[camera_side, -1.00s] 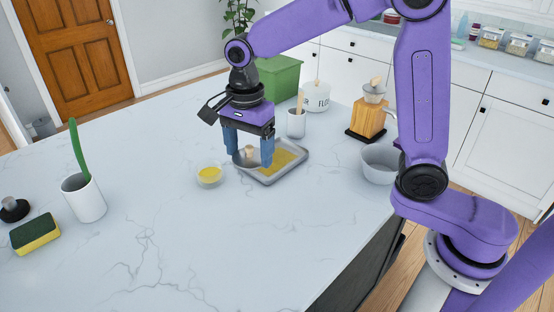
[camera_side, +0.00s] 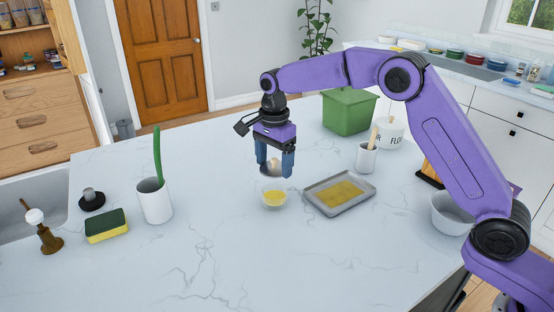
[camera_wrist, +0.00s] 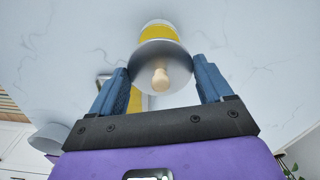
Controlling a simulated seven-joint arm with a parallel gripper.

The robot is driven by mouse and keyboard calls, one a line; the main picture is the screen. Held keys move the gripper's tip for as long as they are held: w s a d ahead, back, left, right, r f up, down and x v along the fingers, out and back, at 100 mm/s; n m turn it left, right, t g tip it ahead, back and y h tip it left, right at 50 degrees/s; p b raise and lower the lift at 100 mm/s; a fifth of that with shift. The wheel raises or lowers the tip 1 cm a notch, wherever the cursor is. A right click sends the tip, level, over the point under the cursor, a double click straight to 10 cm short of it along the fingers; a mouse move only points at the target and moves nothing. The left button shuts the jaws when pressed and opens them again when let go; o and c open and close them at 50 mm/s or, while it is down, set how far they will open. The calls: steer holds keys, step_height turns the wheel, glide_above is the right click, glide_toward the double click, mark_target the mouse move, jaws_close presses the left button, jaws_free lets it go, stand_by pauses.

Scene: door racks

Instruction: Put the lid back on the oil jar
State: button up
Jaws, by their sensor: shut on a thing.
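My gripper (camera_side: 274,169) is shut on the lid, a grey, shiny round disc with a pale wooden knob. The lid (camera_side: 267,170) hangs between the blue fingers above the counter. In the wrist view the lid (camera_wrist: 147,57) sits between both fingertips, knob toward the camera. The oil jar (camera_side: 273,198), a small clear glass bowl with yellow oil, stands open on the counter just below the lid. In the wrist view the jar (camera_wrist: 157,31) shows beyond the lid, which hides part of it. The lid appears apart from the jar.
A grey tray (camera_side: 316,204) with a yellow layer lies right of the jar. A sponge (camera_side: 106,226) and white holder (camera_side: 155,202) are left. The front counter is clear.

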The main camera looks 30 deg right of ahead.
steer(key=shift+f, duration=2.9)
steer(key=shift+f, duration=0.2)
steer(key=o, duration=0.9)
steer(key=shift+o, duration=0.2)
steer(key=shift+r, duration=3.5)
